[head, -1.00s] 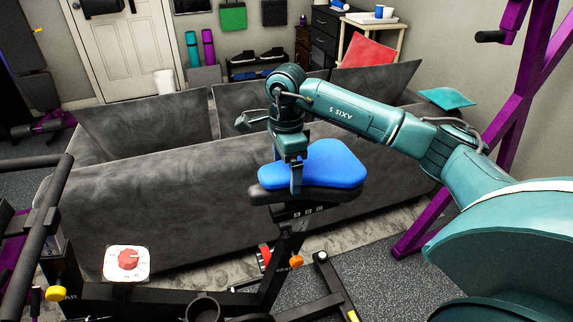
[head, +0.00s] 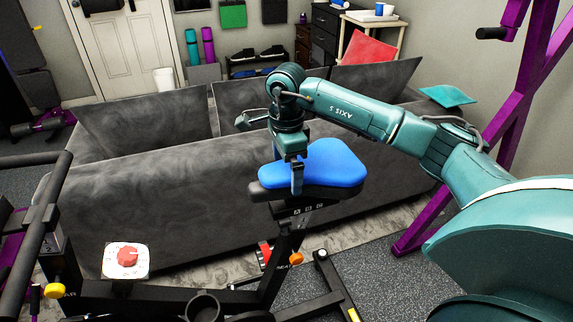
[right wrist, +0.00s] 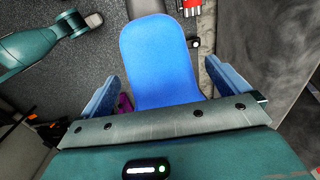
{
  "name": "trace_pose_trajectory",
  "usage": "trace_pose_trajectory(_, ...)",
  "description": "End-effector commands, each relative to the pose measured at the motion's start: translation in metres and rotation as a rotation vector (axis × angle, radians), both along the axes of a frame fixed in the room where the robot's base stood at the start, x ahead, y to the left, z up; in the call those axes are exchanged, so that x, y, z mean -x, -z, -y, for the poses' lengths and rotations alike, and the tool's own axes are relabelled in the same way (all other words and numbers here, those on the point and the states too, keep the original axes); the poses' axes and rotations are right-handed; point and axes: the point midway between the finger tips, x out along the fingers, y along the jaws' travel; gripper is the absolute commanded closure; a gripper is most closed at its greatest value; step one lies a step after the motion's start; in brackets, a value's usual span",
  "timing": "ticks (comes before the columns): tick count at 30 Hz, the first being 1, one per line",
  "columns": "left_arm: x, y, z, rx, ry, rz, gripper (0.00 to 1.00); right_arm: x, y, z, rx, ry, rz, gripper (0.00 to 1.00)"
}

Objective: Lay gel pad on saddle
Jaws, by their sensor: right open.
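The blue gel pad (head: 335,165) lies flat on top of the black saddle (head: 262,195), whose dark edge shows below it. My right gripper (head: 297,184) is over the pad's left part, pointing down. In the right wrist view the pad (right wrist: 160,65) lies between the two spread fingers of the open right gripper (right wrist: 163,78), with gaps at its sides. The gripper's body hides the pad's near end there. I cannot tell whether the fingers touch the saddle. My left gripper is out of view.
A grey sofa (head: 150,195) stands close behind the saddle. The bike's black handlebar (head: 45,205) is at the left, near a white plate with a red knob (head: 127,257). A purple rack (head: 510,120) stands at the right. Grey floor (head: 390,270) is free at the lower right.

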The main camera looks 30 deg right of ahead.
Motion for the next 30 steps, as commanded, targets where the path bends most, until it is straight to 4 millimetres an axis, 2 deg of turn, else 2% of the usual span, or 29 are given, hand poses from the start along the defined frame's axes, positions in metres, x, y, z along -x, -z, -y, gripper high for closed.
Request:
trace_pose_trajectory(5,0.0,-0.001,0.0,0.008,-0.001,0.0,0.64,-0.001,-0.019,0.0,0.0,0.0,0.004,0.0)
trace_pose_trajectory(15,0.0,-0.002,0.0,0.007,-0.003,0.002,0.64,-0.001,-0.095,0.0,-0.001,0.001,0.005,0.0)
trace_pose_trajectory(19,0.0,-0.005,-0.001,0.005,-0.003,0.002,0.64,-0.001,-0.118,0.0,0.0,0.001,0.003,0.0)
trace_pose_trajectory(24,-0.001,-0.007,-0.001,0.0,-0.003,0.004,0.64,0.0,-0.131,0.0,0.0,0.0,0.001,0.0)
trace_pose_trajectory(30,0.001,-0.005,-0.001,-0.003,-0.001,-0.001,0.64,0.0,-0.132,0.0,0.0,0.0,0.0,0.0)
